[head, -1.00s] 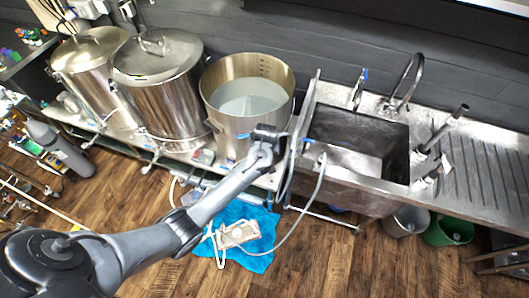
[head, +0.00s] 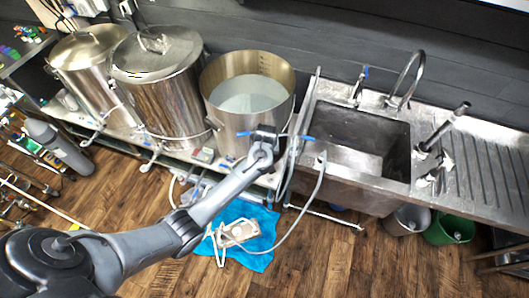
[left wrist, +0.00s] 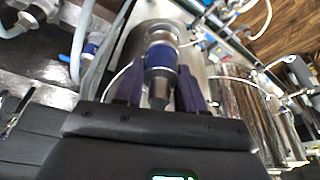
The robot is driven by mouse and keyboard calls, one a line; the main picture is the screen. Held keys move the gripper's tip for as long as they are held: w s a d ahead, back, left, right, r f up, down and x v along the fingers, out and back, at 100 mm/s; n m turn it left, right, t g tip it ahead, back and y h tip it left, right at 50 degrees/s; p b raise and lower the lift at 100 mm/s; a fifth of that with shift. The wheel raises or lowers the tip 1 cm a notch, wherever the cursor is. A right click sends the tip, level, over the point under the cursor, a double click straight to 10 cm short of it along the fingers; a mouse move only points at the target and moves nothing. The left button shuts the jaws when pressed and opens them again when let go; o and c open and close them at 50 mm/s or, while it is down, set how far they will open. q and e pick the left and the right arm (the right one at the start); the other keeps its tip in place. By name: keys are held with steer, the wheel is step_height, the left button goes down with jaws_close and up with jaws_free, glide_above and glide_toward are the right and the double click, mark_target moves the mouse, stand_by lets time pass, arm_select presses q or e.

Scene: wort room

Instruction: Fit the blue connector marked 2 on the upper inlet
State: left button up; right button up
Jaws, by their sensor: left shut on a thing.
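My left gripper (head: 266,134) reaches in from the lower left, between the open pot and the sink. In the left wrist view its two dark fingers (left wrist: 160,88) are shut around a metal connector with a blue band (left wrist: 160,56). No number on it is readable. A second blue-banded fitting (left wrist: 91,46) with a pale hose stands to its left in that view. In the head view the held connector is mostly hidden by the gripper. I cannot tell which fitting is the upper inlet. My right gripper is not in view.
An open pot (head: 221,112) of liquid and two lidded pots (head: 166,100) stand left of the sink (head: 345,122). A thin upright panel (head: 306,105) stands beside the sink. A pale hose (head: 311,195) hangs in front. A blue cloth (head: 258,258) lies on the wooden floor.

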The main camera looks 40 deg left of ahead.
arm_select(q)
steer(key=shift+f, duration=0.2)
steer(key=o, duration=1.2)
steer(key=shift+o, duration=0.2)
